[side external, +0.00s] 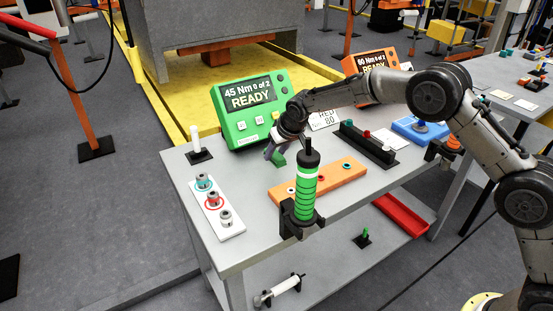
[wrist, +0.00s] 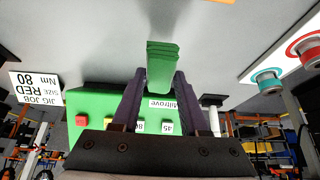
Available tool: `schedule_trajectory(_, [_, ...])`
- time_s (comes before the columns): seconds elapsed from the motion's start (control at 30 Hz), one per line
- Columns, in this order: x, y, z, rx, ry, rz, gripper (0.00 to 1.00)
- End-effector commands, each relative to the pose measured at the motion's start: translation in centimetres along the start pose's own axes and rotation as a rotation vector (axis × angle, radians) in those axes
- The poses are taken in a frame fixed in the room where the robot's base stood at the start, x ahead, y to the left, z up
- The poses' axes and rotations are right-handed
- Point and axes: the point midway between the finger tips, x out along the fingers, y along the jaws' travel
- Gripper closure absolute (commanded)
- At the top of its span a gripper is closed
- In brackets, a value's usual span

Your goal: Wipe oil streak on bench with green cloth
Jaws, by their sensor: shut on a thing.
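My gripper (side external: 274,148) is over the back part of the grey bench (side external: 238,178), in front of the green controller box. Its purple fingers (wrist: 160,86) are shut on the green cloth (wrist: 161,64), a folded block that sticks out past the fingertips. In the side external view the cloth (side external: 278,159) shows as a small green patch just below the fingers, close to the bench top. I cannot tell whether it touches the bench. I cannot make out an oil streak in either view.
A green controller (side external: 250,107) and an orange one (side external: 371,65) stand at the back. A green-banded tool (side external: 306,185) stands in a black holder in front of an orange block (side external: 345,178). A white socket tray (side external: 216,207) lies left. A white post (side external: 196,140) stands back left.

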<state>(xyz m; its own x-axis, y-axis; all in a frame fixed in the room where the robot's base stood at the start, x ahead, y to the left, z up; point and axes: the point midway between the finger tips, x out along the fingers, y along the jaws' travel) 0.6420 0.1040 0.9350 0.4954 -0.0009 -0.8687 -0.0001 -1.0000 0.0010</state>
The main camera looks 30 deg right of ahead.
Motion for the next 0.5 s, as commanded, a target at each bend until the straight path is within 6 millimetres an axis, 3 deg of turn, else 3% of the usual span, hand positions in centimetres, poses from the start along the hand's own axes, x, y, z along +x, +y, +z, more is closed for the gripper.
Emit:
schedule_trajectory(0.23, [-2.1,0.0,-1.3,0.002,0.005,-0.001,1.00])
schedule_trajectory(0.5, [-2.8,0.0,-1.6,0.001,0.002,-0.001,1.00])
